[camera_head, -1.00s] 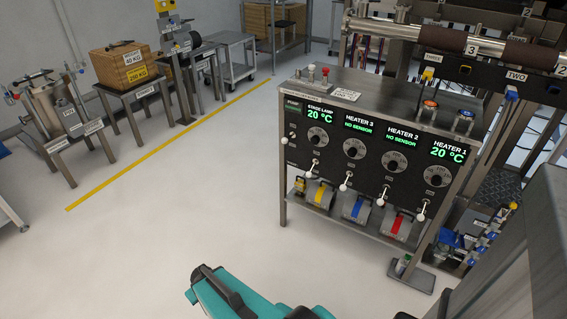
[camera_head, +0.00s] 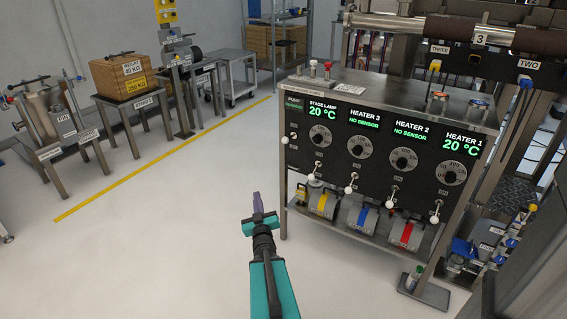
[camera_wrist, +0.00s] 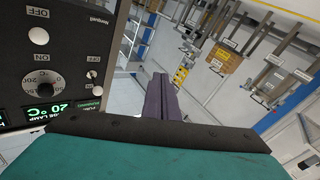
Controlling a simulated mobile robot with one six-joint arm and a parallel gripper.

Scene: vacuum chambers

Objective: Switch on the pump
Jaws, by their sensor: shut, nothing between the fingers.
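The control panel (camera_head: 375,160) stands at the right of the head view. Its PUMP column (camera_head: 294,104) is at the panel's left end, with a small display and a small white-tipped switch (camera_head: 285,140) below it. The fingers also show in the wrist view (camera_wrist: 160,97), right of the switch.
Dials and other white levers fill the panel to the right. Pumps with coloured bands (camera_head: 362,216) sit on the shelf below. A wooden crate (camera_head: 124,75) and benches stand at the left behind a yellow floor line (camera_head: 150,160). The floor between is clear.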

